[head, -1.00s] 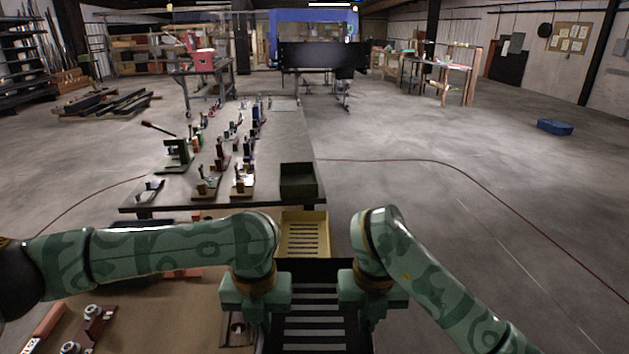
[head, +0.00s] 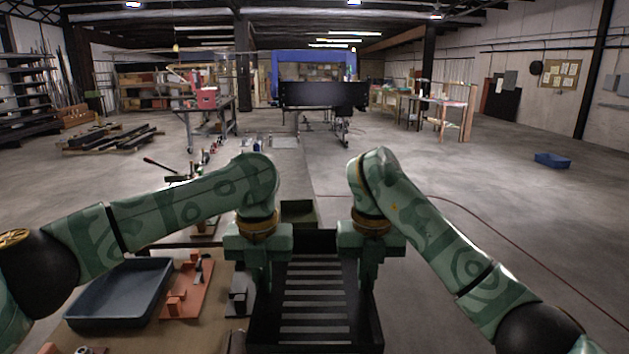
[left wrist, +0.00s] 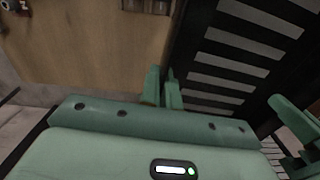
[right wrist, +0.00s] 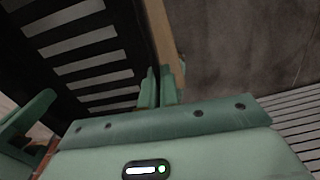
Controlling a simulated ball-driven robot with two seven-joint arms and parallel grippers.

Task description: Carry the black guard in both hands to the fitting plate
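The black guard (head: 353,300), a slotted tray-like piece with raised sides, hangs level in front of me at the bottom centre of the head view. My left gripper (head: 263,284) is shut on its left side wall and my right gripper (head: 367,282) on its right side wall. The guard also shows in the left wrist view (left wrist: 241,50) and the right wrist view (right wrist: 80,52), its edge between each pair of fingers. A pale flat plate (head: 284,142) lies at the bench's far end; I cannot tell whether it is the fitting plate.
A wooden table (head: 150,338) at lower left carries a blue-grey tray (head: 118,292) and an orange-red fixture (head: 187,290). A dark green bin (head: 298,212) stands on the long bench beyond the guard. Open floor (head: 450,260) lies to the right, with a cable across it.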

